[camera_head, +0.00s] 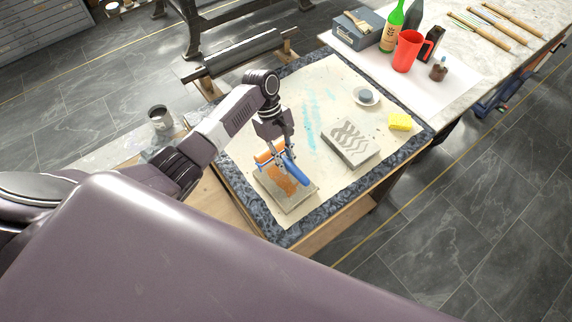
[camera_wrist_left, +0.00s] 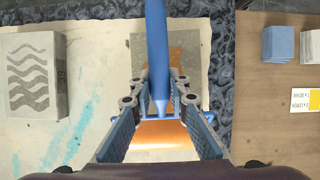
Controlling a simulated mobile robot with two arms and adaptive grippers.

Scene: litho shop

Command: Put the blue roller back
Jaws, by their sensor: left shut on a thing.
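The blue roller (camera_head: 293,175) has a long blue handle and an orange-inked drum. My left gripper (camera_head: 281,158) is shut on it, over a flat stone slab (camera_head: 275,192) smeared with orange. In the left wrist view, the blue roller (camera_wrist_left: 156,50) points its handle away between the fingers of my left gripper (camera_wrist_left: 160,98). The orange drum shows close to the camera, partly hidden by the fingers. I cannot tell whether the roller touches the slab. My right gripper is not in view.
A grey stone with a wavy pattern (camera_head: 351,141), a small dish (camera_head: 365,96) and a yellow sponge (camera_head: 400,121) are on the cream-sheeted table. A green bottle (camera_head: 392,28) and red jug (camera_head: 407,50) stand behind. Blue blocks (camera_wrist_left: 280,44) sit on a wooden surface.

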